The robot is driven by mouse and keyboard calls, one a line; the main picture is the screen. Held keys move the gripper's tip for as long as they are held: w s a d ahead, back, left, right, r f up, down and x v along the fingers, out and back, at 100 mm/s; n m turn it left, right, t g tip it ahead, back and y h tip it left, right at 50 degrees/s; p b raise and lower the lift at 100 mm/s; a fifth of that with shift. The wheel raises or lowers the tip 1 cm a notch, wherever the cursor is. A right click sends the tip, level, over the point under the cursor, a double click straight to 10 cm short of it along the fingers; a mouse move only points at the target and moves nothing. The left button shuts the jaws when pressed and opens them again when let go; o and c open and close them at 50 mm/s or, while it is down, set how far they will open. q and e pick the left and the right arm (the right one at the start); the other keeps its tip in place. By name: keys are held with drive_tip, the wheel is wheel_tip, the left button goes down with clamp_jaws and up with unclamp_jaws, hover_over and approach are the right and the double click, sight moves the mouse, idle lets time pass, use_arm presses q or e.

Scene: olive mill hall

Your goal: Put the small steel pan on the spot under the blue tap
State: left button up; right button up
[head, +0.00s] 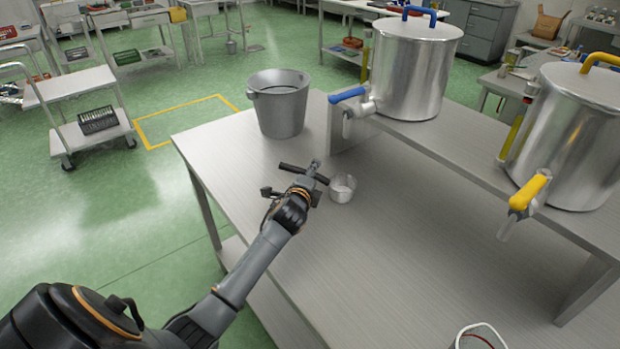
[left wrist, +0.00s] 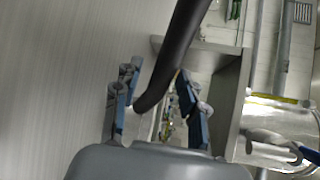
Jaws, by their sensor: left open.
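The small steel pan (head: 342,190) stands upright on the steel table, right of my left gripper in the head view. Its dark handle (head: 288,168) points left from it. My left gripper (head: 312,182) is open, with its fingers at the handle. In the left wrist view the black handle (left wrist: 178,60) passes between the two separated fingers (left wrist: 158,98); the pan's bowl is out of that view. The blue tap (head: 348,95) sits on the left steel tank (head: 415,70), behind the pan. No mark shows on the table beneath its spout. My right gripper is not in view.
A grey bucket (head: 279,108) stands on the table's back left. A raised shelf (head: 440,142) carries both tanks; the right tank (head: 570,135) has a yellow tap (head: 527,192). The table's middle front is clear.

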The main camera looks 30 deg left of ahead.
use_arm(q)
drive_tip(key=shift+s+d+r, duration=0.1)
drive_tip(key=shift+s+d, duration=0.05)
drive_tip(key=shift+s, duration=0.15)
drive_tip(key=v, duration=1.1)
drive_tip(key=shift+s+r, duration=0.15)
drive_tip(key=shift+s, duration=0.05)
